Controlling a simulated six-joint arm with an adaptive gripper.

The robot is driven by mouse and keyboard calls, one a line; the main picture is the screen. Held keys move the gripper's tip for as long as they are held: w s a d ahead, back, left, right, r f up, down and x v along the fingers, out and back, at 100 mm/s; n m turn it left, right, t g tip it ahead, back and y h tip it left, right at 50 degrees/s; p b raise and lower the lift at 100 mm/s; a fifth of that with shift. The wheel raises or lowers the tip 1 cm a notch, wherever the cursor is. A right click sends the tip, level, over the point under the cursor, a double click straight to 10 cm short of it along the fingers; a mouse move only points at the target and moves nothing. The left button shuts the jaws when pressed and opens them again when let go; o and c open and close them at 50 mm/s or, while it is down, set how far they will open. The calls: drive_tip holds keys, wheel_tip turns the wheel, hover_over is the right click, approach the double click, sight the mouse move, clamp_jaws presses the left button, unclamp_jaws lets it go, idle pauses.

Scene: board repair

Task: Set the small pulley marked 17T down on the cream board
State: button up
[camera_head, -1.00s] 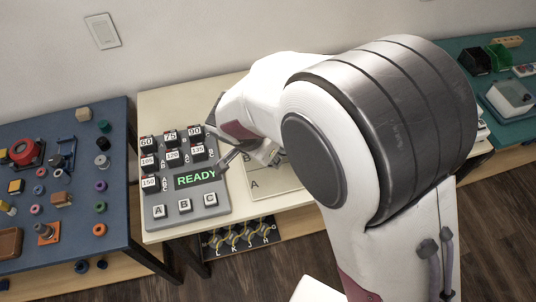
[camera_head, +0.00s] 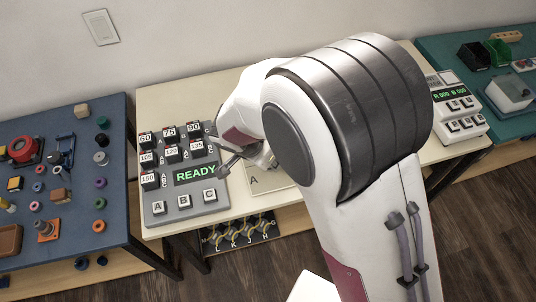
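The cream board (camera_head: 257,181) lies on the cream table, just right of the grey key panel. A letter A shows on it, and my arm covers much of the rest. My gripper (camera_head: 226,161) is beside the board's left edge, over the right side of the key panel. My arm partly hides it, so I cannot see whether its fingers are open or hold anything. I cannot make out a pulley marked 17T. Several small round parts, such as a purple one (camera_head: 100,184), lie on the blue table, too small to read.
The grey key panel (camera_head: 157,222) shows READY. A white device (camera_head: 462,103) with keys and a green display stands at the right of the cream table. A blue table (camera_head: 70,262) is at left and a teal one (camera_head: 440,48) at right. My arm fills the middle.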

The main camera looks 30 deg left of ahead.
sight(268, 178)
drive_tip(key=shift+f, duration=2.55)
drive_tip(key=shift+f, duration=0.5)
drive_tip(key=o, duration=1.1)
drive_tip(key=shift+r, duration=0.15)
drive_tip(key=shift+v, duration=5.9)
drive_tip(key=shift+s+n, duration=0.1)
drive_tip(key=shift+n, duration=0.2)
